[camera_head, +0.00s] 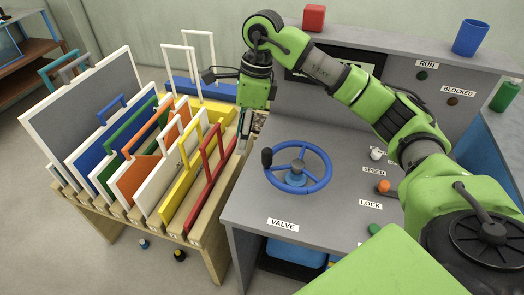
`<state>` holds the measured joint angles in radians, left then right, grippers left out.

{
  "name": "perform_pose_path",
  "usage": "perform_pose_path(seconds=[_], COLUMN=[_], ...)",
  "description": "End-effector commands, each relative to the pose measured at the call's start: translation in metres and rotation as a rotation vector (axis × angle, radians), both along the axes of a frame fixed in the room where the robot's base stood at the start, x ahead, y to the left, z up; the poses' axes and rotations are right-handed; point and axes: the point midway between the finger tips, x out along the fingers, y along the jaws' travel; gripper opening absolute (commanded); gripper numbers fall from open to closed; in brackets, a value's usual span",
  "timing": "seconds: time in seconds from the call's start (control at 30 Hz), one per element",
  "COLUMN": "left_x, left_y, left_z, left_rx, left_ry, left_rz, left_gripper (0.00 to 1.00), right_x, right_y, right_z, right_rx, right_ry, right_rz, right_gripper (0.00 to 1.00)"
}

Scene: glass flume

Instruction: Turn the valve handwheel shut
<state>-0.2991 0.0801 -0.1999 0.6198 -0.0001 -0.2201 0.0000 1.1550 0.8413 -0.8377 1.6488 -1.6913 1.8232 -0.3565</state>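The valve handwheel (325,163) is a blue spoked ring with a black knob (267,157) on the left of its rim. It is mounted on a blue hub on the grey console top, behind the VALVE label (283,225). My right gripper (249,138) points down near the console's left edge, to the left of and behind the wheel, apart from it. Its two fingers look spread, with nothing seen between them. My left gripper is not in view.
A wooden rack (107,209) of coloured framed panels stands close along the console's left side. To the right of the wheel are a white knob (377,154), an orange knob (383,186) and a green button (374,229). A red block (314,17) and blue cup (469,38) stand on the back ledge.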

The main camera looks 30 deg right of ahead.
Motion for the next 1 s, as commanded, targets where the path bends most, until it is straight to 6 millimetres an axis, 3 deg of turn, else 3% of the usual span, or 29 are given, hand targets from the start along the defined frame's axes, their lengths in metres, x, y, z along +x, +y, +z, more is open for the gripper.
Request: perform_pose_path(seconds=[0.03, 0.1, 0.23, 0.47, 0.73, 1.0], left_x=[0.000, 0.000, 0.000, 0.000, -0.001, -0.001], left_y=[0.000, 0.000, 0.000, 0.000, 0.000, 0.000], left_z=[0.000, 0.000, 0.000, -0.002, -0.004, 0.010], left_rx=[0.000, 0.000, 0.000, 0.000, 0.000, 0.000], left_ry=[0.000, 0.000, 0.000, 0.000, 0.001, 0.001], left_rz=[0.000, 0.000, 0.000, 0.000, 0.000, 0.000], left_gripper=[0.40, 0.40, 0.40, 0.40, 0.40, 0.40], right_x=[-0.001, -0.004, -0.008, -0.010, -0.011, -0.011], right_y=[-0.025, -0.049, -0.071, -0.073, -0.072, -0.072], right_z=[0.008, 0.015, 0.021, 0.001, -0.039, -0.084], right_rx=[-0.069, -0.138, -0.204, -0.211, -0.209, -0.210], right_ry=[0.011, 0.030, 0.052, 0.059, 0.059, 0.059], right_rz=[-0.023, -0.046, -0.070, -0.069, -0.069, -0.070], right_gripper=[0.38, 0.38, 0.38, 0.38, 0.38, 0.38])
